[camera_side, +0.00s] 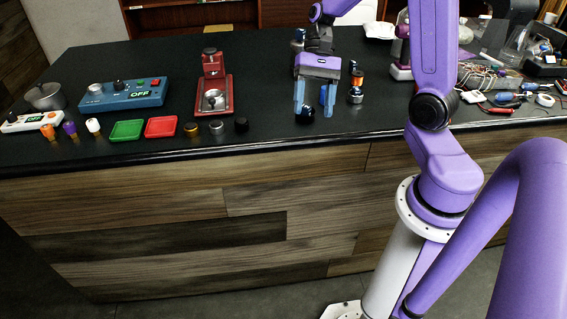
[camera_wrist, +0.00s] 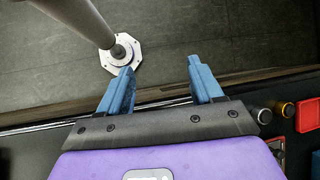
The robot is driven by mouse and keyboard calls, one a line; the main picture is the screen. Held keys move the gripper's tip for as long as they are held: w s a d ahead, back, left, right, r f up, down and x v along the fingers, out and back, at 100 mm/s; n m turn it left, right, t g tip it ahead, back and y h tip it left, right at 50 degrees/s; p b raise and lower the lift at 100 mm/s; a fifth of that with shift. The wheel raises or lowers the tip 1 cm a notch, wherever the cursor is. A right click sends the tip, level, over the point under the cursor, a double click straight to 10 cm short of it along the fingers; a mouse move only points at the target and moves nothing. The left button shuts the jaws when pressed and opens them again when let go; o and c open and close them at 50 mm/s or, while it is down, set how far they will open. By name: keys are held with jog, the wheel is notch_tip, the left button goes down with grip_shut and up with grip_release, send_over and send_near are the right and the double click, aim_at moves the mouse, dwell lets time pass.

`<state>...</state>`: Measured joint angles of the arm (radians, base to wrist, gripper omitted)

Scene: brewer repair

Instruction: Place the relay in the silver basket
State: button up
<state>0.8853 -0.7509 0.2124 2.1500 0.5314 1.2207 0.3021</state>
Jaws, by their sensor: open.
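My gripper (camera_side: 314,112) is open, pointing down over the front part of the black counter. In the wrist view its two blue fingers (camera_wrist: 160,66) are apart with nothing held between them. A small round silver piece (camera_side: 216,127), likely the silver basket, stands near the counter's front edge, left of my gripper, between a gold and a black one. It also shows in the wrist view (camera_wrist: 262,114). No part is clearly recognisable as the relay. A dark round piece (camera_side: 305,116) is by the left fingertip, and a copper-banded part (camera_side: 356,85) stands right of my gripper.
A red brewer-like device (camera_side: 212,88) stands behind the small round pieces. Wires and loose parts (camera_side: 487,80) clutter the right.

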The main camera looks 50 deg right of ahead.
jog(key=s+a+n+t+h, duration=0.1)
jog(key=s+a+n+h, duration=0.2)
jog(key=s+n, duration=0.5)
jog(key=s+a+n+t+h, duration=0.2)
jog(key=s+a+n, duration=0.4)
jog(key=n, duration=0.7)
jog(key=shift+s+a+r+h, duration=0.2)
jog(key=shift+s+r+h, duration=0.25)
jog(key=shift+s, duration=0.55)
